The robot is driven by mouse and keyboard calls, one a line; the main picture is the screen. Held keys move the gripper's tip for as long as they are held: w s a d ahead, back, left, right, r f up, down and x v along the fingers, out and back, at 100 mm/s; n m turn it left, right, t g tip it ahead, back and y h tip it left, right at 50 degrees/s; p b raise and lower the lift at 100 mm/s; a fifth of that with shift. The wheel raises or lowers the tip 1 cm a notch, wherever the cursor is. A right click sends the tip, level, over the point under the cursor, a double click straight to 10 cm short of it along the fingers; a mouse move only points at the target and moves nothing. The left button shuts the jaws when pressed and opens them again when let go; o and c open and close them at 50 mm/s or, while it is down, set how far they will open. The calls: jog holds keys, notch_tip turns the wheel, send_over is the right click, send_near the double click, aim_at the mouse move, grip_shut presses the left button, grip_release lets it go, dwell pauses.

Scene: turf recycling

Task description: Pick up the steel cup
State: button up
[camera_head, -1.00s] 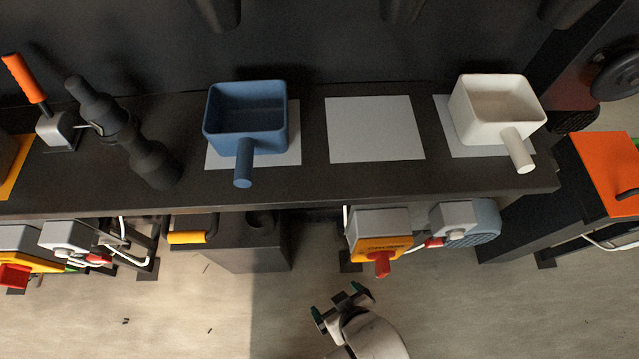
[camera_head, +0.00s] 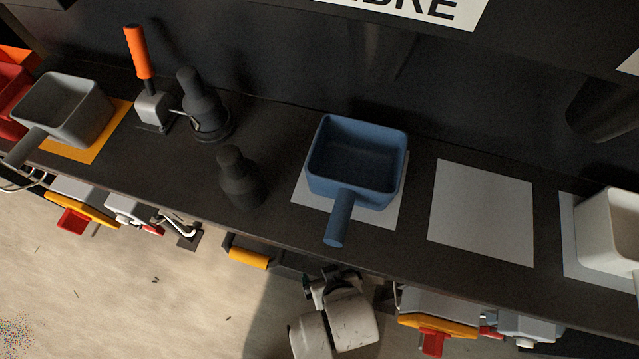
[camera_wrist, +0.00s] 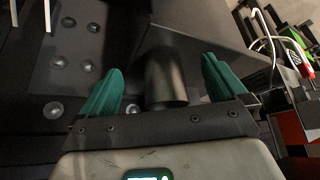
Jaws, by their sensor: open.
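I cannot tell for sure which thing is the steel cup. A grey square cup with a handle (camera_head: 62,108) sits on a yellow mat at the left end of the dark counter. A steel-blue square cup with a handle (camera_head: 352,160) sits on a pale mat in the middle. My gripper (camera_head: 328,278) is low in front of the counter, below the blue cup and apart from both cups. In the wrist view my gripper (camera_wrist: 160,85) is open. A dark cylinder (camera_wrist: 167,75) shows between its teal fingers, with no visible grip on it.
A white cup (camera_head: 608,230) stands at the right, beside an empty pale mat (camera_head: 482,210). Dark bottle-like pieces (camera_head: 240,178) and an orange-handled lever (camera_head: 140,55) stand between the grey and blue cups. Yellow-and-red switch boxes (camera_head: 437,315) hang below the counter edge.

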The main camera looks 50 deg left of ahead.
jog(key=shift+w+a, duration=0.35)
jog(key=shift+a, duration=0.35)
jog(key=shift+w+a, duration=0.3)
jog(key=shift+a, duration=0.35)
jog(key=shift+w+a, duration=0.25)
jog(key=shift+a, duration=0.35)
jog(key=shift+w+a, duration=0.25)
jog(key=shift+a, duration=0.3)
jog(key=shift+b+x, duration=0.35)
jog(key=shift+x, duration=0.75)
jog(key=shift+w+a+f, duration=0.1)
jog(key=shift+a+f, duration=0.05)
jog(key=shift+f, duration=0.2)
jog(key=shift+c, duration=0.4)
jog(key=c, duration=1)
